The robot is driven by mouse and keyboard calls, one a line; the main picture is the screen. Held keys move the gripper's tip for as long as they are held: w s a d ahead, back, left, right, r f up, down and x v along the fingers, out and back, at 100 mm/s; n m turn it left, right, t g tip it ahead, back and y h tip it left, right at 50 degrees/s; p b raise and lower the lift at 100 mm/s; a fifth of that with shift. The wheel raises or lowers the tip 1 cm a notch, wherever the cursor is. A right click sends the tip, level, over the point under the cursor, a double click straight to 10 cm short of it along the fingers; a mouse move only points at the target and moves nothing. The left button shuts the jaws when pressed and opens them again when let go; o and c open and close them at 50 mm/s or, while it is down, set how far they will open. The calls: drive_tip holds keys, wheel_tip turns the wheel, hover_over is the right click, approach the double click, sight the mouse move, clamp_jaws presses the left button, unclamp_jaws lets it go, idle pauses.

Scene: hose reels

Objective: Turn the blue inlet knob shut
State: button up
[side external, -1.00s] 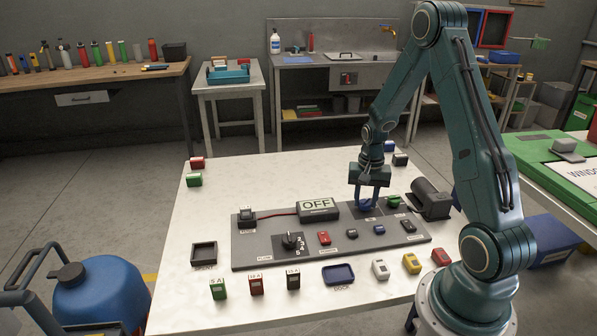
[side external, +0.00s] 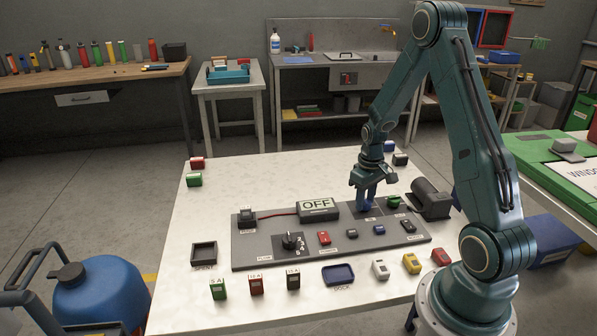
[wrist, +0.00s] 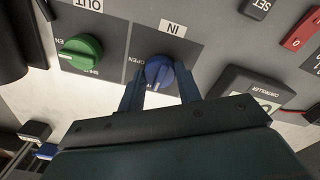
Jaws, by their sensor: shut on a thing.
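The blue inlet knob (wrist: 159,72) sits on the grey panel under a label reading IN, with OPEN lettered at its left. A white mark shows on the knob's face. My gripper (wrist: 160,84) has its two fingers on either side of the knob and is shut on it. In the side external view my gripper (side external: 365,207) points down at the panel, and its fingers mostly hide the knob. The green knob (wrist: 80,52), under a label reading OUT, stands beside it; it also shows in the side external view (side external: 393,202).
The grey panel (side external: 270,256) carries a display (side external: 318,209) reading OFF, a black dial (side external: 293,241) and several small coloured blocks. A dark motor-like cylinder (side external: 430,196) stands right of the green knob.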

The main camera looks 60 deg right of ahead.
drive_tip(key=shift+n, duration=0.5)
drive_tip(key=o, duration=1)
wheel_tip(320, 180, up, 14)
idle(0.4)
drive_tip(key=shift+f, duration=0.1)
